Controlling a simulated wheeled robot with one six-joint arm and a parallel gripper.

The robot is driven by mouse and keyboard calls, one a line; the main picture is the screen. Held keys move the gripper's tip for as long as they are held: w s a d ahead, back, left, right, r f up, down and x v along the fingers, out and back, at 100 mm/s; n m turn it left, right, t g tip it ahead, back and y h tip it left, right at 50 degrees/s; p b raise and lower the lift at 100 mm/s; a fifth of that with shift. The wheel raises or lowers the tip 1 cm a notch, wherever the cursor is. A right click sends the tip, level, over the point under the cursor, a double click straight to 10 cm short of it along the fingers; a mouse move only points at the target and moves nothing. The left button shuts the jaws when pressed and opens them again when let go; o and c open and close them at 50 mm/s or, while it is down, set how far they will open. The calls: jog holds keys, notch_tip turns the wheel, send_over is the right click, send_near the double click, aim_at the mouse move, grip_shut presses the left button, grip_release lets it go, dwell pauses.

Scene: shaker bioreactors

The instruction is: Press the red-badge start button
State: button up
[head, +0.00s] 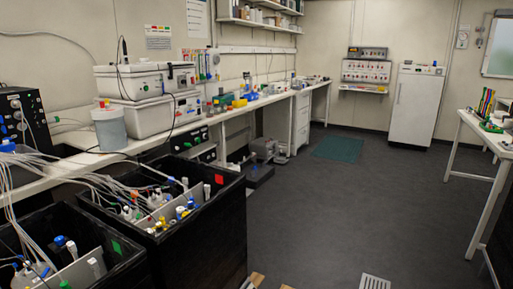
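The box holds several bottles with coloured caps and many pale tubes. A black control unit with knobs (188,141) sits behind the red-badge box, under the bench top. I cannot make out which spot is the start button. My gripper is not in view.
Another black control unit (18,118) stands at the left edge. White lidded instruments (150,98) and a grey tub (109,130) are on the long bench. Grey floor (350,210) is open to the right, up to a white table (480,135). A floor grate (375,282) lies at the bottom.

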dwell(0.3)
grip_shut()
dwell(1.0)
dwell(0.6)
